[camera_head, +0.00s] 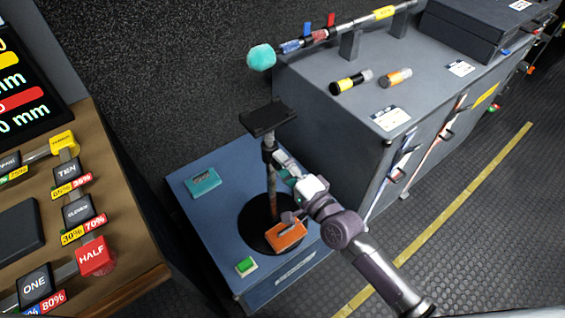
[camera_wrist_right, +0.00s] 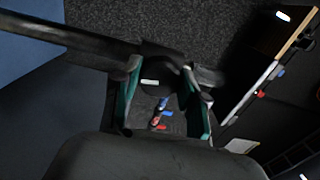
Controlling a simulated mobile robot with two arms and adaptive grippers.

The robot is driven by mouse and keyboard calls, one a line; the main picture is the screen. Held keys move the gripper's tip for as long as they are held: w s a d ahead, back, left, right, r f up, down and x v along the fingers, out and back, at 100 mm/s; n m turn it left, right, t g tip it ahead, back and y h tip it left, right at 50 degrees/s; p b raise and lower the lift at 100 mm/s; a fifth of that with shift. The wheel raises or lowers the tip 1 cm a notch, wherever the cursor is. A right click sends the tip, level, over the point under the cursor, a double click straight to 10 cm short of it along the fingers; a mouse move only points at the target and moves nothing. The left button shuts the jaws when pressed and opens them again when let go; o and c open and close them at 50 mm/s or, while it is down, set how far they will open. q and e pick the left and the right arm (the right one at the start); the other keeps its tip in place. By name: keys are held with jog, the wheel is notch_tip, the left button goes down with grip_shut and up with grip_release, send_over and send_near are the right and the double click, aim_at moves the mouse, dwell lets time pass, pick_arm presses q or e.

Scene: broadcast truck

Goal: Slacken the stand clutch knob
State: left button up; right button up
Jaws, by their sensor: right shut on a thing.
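The stand (camera_head: 271,185) has a flat black top plate (camera_head: 268,118), a thin pole and a round black base (camera_head: 258,228), and stands upright on a blue-grey cabinet. My right gripper (camera_head: 282,161) reaches in from the lower right and is at the pole's collar, just below the top plate. It is shut on the clutch knob, which the fingers mostly hide in the head view. In the right wrist view, the dark pole (camera_wrist_right: 80,38) runs across the top, and the green-padded fingers (camera_wrist_right: 162,88) are on either side of a dark part by it. My left gripper is not in view.
An orange box (camera_head: 287,236), a teal box (camera_head: 202,182) and a small green item (camera_head: 246,265) lie on the cabinet top around the stand. A taller grey case (camera_head: 330,130) stands close behind, with a boom pole and fluffy teal tip (camera_head: 261,57) above. A console is at left.

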jog(key=shift+n+p, duration=1.2)
jog(key=shift+n, duration=3.7)
jog(key=shift+f, duration=0.1)
jog(key=o, duration=1.1)
jog(key=shift+o, duration=0.2)
jog(key=v, duration=1.2)
